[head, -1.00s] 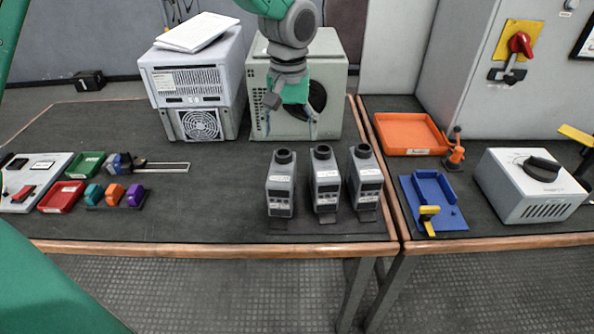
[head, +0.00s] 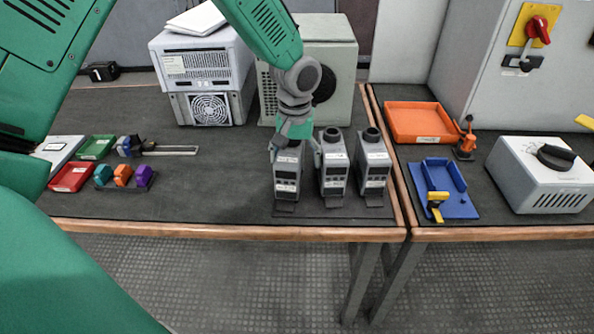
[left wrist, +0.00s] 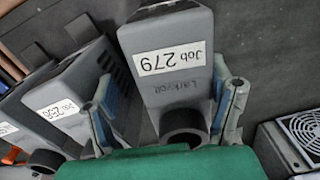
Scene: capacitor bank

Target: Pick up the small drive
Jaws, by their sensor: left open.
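Three similar grey drives with dark round tops stand in a row: the left drive (head: 287,177), the middle drive (head: 334,172) and the right drive (head: 373,176). I cannot tell for sure which one is the small drive. My left gripper (head: 296,155) is open, pointing down at the left drive, with one finger on either side of its upper part. In the left wrist view, the drive labelled "Job 279" (left wrist: 172,75) lies between the open fingers (left wrist: 168,115), with no clear grip on it. My right gripper is not in view.
The middle drive stands close beside the right finger. A white power unit (head: 204,68) and a beige box (head: 335,65) stand behind. An orange tray (head: 420,122), a blue fixture (head: 443,190) and a white box (head: 540,175) are on the right table.

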